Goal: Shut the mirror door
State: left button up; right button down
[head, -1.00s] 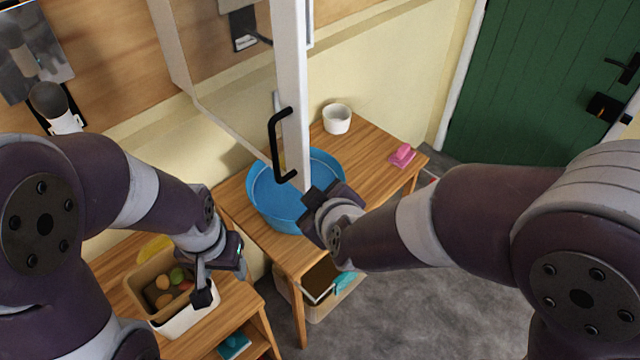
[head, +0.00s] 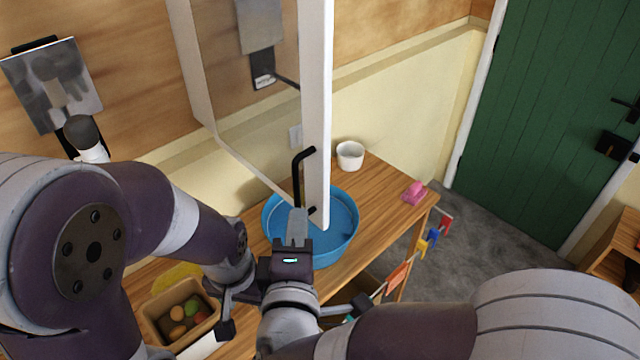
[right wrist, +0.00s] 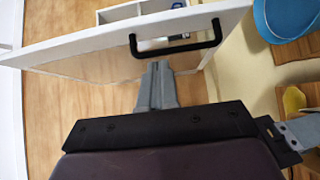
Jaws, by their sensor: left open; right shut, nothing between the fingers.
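The mirror door (head: 318,110) stands open, swung out from the wall, its white edge towards me and its reflective face on the left. Its black handle (head: 298,175) sits near the lower free corner; it also shows in the right wrist view (right wrist: 176,50). My right gripper (head: 297,225) is shut and empty, its fingertips just below the handle in the head view. In the right wrist view, its fingers (right wrist: 157,85) lie in front of the door face beside the handle; contact is unclear. My left gripper (head: 238,312) is open, low at left, partly hidden by my right wrist.
Below the door, a blue basin (head: 340,238) stands on a wooden table (head: 385,205) with a white cup (head: 350,155) and a pink object (head: 414,192). A box of round items (head: 205,322) is by my left gripper. A green door (head: 545,110) is at right.

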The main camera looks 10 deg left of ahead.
jog(key=p, duration=0.2)
send_near(318, 172)
jog(key=w+a, duration=0.3)
jog(key=w+d, duration=0.2)
jog(key=shift+w+d, duration=0.3)
jog(key=shift+w, duration=0.05)
jog(key=shift+s+a, duration=0.1)
jog(key=shift+a, duration=0.05)
